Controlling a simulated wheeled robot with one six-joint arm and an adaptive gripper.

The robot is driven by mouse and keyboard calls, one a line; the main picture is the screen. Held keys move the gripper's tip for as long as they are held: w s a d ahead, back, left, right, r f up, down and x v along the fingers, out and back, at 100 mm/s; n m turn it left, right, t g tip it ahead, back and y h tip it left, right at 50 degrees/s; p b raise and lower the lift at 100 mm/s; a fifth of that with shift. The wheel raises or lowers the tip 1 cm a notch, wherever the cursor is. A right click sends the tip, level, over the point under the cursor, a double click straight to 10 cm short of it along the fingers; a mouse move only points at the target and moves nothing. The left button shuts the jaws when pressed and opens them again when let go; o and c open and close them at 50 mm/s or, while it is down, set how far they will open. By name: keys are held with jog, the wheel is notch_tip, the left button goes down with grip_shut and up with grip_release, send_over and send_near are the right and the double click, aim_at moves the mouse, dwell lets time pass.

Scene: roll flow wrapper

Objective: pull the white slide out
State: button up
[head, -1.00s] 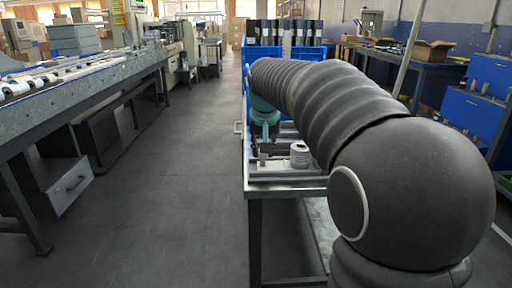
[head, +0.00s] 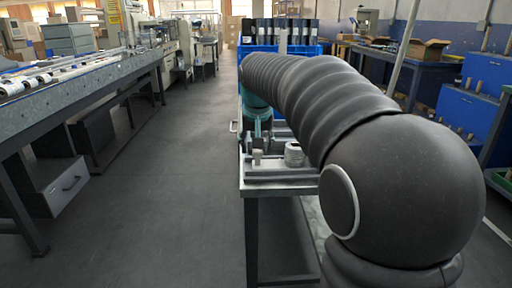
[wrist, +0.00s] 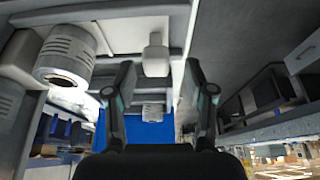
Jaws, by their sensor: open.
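A pale slide with an upright knob (wrist: 156,55) shows at the top middle of the wrist view, ahead of my fingertips. In the head view its small knob (head: 257,157) stands on the grey fixture (head: 282,174) at the near end of the bench. My gripper (wrist: 160,80) is open and empty, its two dark fingers apart on either side of the knob's line. The knob looks beyond the tips; I cannot tell any contact.
A grey ribbed cylinder (head: 294,154) stands beside the knob, also seen in the wrist view (wrist: 66,55). Blue bins (head: 305,50) stand behind on the bench. A long conveyor table (head: 70,95) runs along the left, with clear floor (head: 165,190) between.

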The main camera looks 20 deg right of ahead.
jog(key=v, duration=1.1)
jog(key=s+a+f+n, duration=0.15)
jog(key=s+f, duration=0.25)
jog(key=f, duration=0.6)
jog(key=s+f, duration=0.5)
jog(key=s, duration=0.6)
jog(key=s+a+f+n+t+y, duration=0.1)
jog(key=s+f, duration=0.5)
jog(key=s, duration=0.5)
jog(key=shift+s+a, duration=0.2)
jog(key=shift+a, duration=0.15)
